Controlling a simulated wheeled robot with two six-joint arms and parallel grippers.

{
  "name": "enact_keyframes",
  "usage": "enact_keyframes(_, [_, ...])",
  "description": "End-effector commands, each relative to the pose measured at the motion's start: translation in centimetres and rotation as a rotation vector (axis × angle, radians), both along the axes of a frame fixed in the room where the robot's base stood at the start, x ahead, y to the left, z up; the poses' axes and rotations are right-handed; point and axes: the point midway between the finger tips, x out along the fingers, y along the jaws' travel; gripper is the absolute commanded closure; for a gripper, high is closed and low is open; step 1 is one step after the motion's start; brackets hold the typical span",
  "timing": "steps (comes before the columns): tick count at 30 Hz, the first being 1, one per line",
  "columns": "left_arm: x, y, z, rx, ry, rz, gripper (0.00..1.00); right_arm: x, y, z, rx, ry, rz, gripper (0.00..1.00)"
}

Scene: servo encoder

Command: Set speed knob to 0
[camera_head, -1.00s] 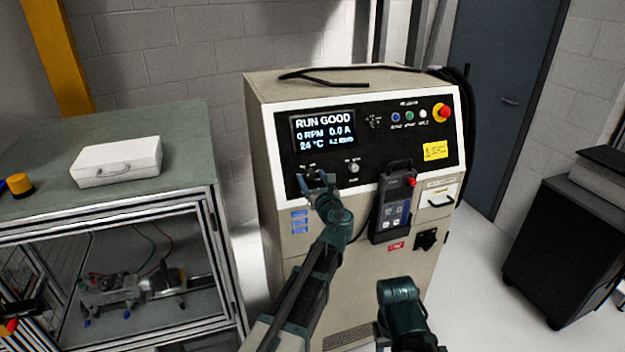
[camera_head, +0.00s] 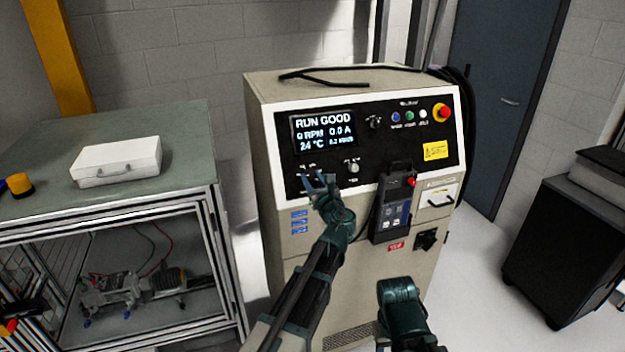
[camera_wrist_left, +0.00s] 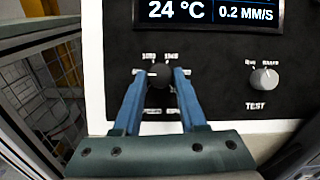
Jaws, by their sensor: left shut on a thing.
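The small dark knob (camera_wrist_left: 160,84), which I take as the speed knob, is on the black panel (camera_head: 290,178) of the beige cabinet, below the display. My left gripper (camera_head: 314,182) is shut on it. In the left wrist view the blue fingers (camera_wrist_left: 159,78) stand on either side of the knob. Small printed marks surround it, too blurred to read surely, and its pointer is not clear. The display (camera_head: 323,131) reads RUN GOOD, 0 RPM, 0.0 A and 24 °C. My right arm shows at the lower middle, but its gripper is not in view.
A grey TEST knob (camera_wrist_left: 264,79) sits right of the held knob. A handheld pendant (camera_head: 392,207) hangs on the cabinet front. A red emergency button (camera_head: 441,112) is at the upper right. A bench with a white case (camera_head: 116,161) stands left.

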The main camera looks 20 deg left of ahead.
Motion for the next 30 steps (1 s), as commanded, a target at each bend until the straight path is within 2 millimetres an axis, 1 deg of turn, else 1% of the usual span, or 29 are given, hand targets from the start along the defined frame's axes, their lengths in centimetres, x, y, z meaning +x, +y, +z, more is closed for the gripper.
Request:
enact_keyframes(11, [0.5,-0.4,0.2,-0.22,-0.148,0.124,1.0,0.0,0.0,0.5,0.0,0.0,0.0,0.5])
enact_keyframes(21, [0.6,-0.6,0.5,-0.448,-0.303,0.255,1.0,0.0,0.0,1.8,0.0,0.0,0.001,0.5])
enact_keyframes(30, [0.7,-0.6,0.5,-0.593,-0.402,0.34,1.0,0.0,0.0,2.9,0.0,0.0,0.001,0.5])
